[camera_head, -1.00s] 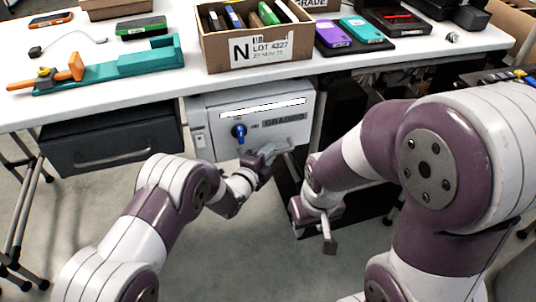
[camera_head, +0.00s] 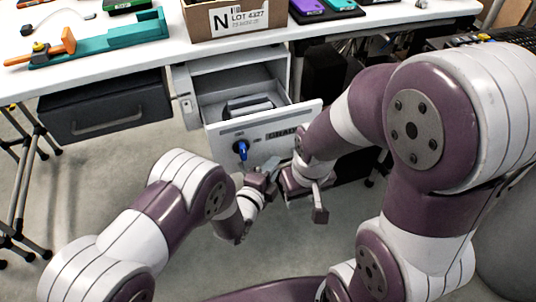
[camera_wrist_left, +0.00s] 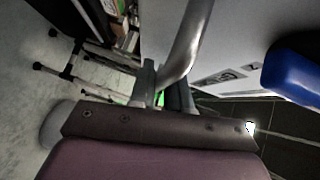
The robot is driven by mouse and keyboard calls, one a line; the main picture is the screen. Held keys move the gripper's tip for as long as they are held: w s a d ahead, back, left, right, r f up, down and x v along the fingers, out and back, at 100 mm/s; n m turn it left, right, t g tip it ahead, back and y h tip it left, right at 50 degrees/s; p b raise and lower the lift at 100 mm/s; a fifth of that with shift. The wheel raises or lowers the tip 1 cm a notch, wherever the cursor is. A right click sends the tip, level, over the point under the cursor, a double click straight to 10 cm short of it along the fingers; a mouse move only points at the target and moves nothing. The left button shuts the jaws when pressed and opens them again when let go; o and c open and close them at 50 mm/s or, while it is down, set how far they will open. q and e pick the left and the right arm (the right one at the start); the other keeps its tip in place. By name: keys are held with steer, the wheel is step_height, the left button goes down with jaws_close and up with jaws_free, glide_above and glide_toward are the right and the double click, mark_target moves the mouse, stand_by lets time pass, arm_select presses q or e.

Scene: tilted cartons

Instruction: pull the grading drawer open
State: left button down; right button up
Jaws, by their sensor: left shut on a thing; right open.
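The grading drawer (camera_head: 225,138) is a white-fronted drawer under the workbench, and it stands pulled out with its inside showing from above. Its front bears a partly covered dark label and a blue knob (camera_head: 240,148), which also shows as a blue shape in the left wrist view (camera_wrist_left: 300,70). My left gripper (camera_head: 271,166) is shut on the drawer's curved metal handle (camera_wrist_left: 184,45), at the lower right of the front. In the left wrist view the fingers (camera_wrist_left: 166,88) are around the handle's end. My right gripper (camera_head: 319,200) is open and empty, just right of the left one.
A dark object (camera_head: 248,106) lies inside the drawer. A closed dark drawer (camera_head: 105,112) hangs to the left. On the white bench (camera_head: 120,62) stand a cardboard box (camera_head: 200,22) and a teal fixture (camera_head: 110,45). The floor in front is clear at left.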

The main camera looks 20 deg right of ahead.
arm_select(q)
steer(key=shift+s, duration=0.15)
steer(key=c, duration=1.2)
jaws_free()
steer(key=p+v, duration=0.3)
steer(key=v, duration=0.9)
steer(key=shift+s+a, duration=0.2)
steer(key=shift+s, duration=0.1)
